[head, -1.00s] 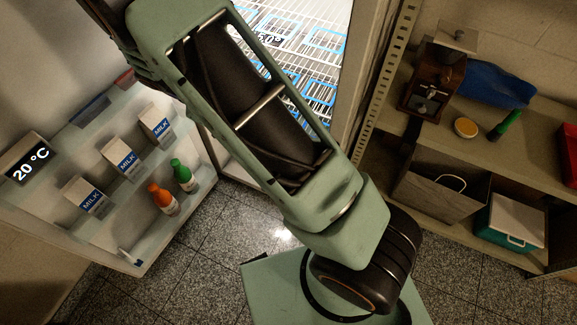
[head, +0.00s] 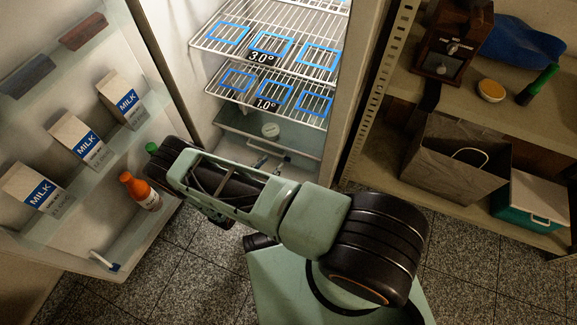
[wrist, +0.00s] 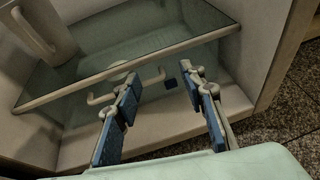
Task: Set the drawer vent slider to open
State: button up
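The fridge drawer (head: 292,143) sits low in the open fridge, under the wire shelves. In the wrist view, a pale bar handle (wrist: 100,99) crosses the drawer front (wrist: 160,118), below a glass panel (wrist: 150,50). A small dark blue square (wrist: 171,84) shows on the front just right of the handle; I cannot tell whether it is the vent slider or how it is set. My gripper (wrist: 162,79) is open and empty, its blue-padded fingers pointing at the drawer front on either side of the square. My arm hides part of the drawer in the head view.
Wire shelves (head: 270,45) with blue outlines hang above. The fridge door (head: 25,125) at left holds milk cartons (head: 82,140) and an orange bottle (head: 140,190).

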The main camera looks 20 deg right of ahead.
jog(key=n+y+b, duration=0.1)
jog(key=n, duration=0.1)
send_near(287, 160)
jog(key=s+v, duration=0.1)
jog(key=v, duration=0.2)
jog(key=shift+t+y, duration=0.3)
jog(key=shift+t, duration=0.1)
jog(key=b+x, duration=0.3)
jog(key=x, duration=0.8)
jog(key=shift+d+b, duration=0.1)
jog(key=shift+b, duration=0.25)
jog(key=shift+c, duration=0.5)
grip_shut()
